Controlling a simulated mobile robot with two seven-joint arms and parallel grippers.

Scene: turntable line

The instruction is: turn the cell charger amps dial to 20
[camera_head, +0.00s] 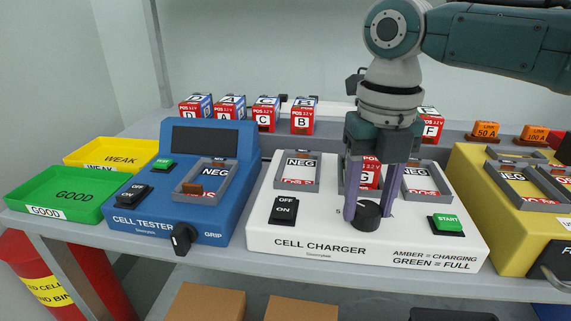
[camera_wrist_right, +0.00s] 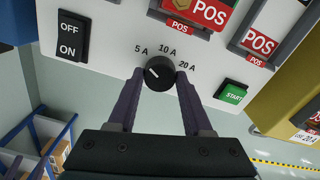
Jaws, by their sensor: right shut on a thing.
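The white cell charger (camera_head: 262,228) stands in the middle of the bench. Its black amps dial (camera_head: 367,215) is on the front part of the top. In the right wrist view the dial (camera_wrist_right: 160,73) has the labels 5 A, 10 A and 20 A around it. Its white mark appears to point to the upper left, toward 5 A. My right gripper (camera_head: 369,215) reaches down from above with its purple fingers shut on the dial, one on each side. My left gripper is not in view.
The charger has an OFF/ON switch (camera_head: 284,210), a green START button (camera_head: 447,224) and bays behind the dial, one holding a cell marked G (camera_head: 369,176). The blue cell tester (camera_head: 137,213) stands left and a yellow unit (camera_head: 503,222) right. Lettered cells (camera_head: 302,120) line the back.

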